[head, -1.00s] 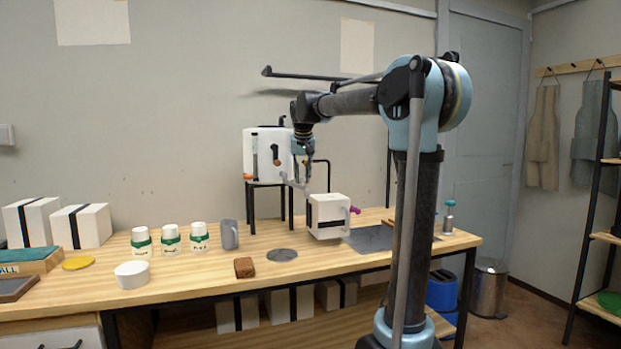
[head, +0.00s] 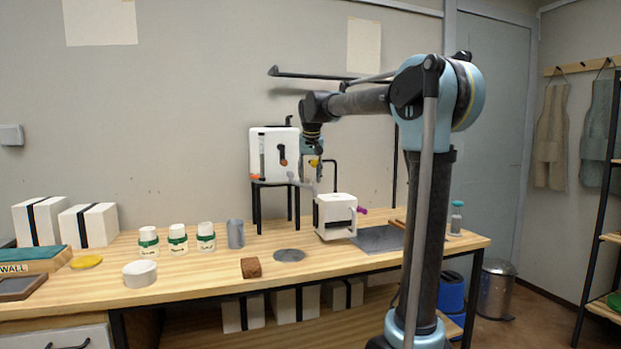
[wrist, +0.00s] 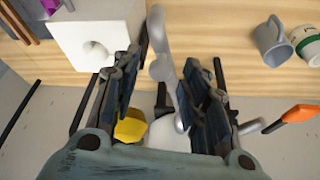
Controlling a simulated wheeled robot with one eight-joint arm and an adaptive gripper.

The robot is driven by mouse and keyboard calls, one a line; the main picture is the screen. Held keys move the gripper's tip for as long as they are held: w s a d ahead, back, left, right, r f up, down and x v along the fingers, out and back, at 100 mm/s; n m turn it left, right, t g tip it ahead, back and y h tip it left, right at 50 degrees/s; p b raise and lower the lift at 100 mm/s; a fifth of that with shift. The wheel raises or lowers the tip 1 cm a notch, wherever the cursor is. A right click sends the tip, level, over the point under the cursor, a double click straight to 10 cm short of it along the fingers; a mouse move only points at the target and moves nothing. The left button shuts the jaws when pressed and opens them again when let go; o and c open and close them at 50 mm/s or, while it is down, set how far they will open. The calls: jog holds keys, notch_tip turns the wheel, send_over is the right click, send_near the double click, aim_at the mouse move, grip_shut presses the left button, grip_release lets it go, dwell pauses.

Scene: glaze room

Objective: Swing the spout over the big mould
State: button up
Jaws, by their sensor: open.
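The grey spout (head: 303,183) reaches out from the front of the white tank (head: 260,150) on its black stand. In the wrist view the spout (wrist: 168,72) runs between the fingers of my gripper (wrist: 180,75), which are open on either side of it. A gap shows at the right finger; contact at the left is unclear. The gripper (head: 318,172) also shows in the head view, pointing down. The white block mould (head: 336,214) stands on the table just right of the spout. Its round top hole (wrist: 95,50) shows in the wrist view, left of the spout's end.
A grey mug (head: 236,233), several green-labelled jars (head: 178,239), a white bowl (head: 140,274) and a brown block (head: 251,268) stand left. Two strapped white boxes (head: 88,226) are further left. An orange lever (wrist: 290,118) and a yellow part (wrist: 131,126) lie near my fingers.

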jog(key=v, duration=1.1)
jog(key=shift+r, duration=0.4)
jog(key=shift+s, duration=0.15)
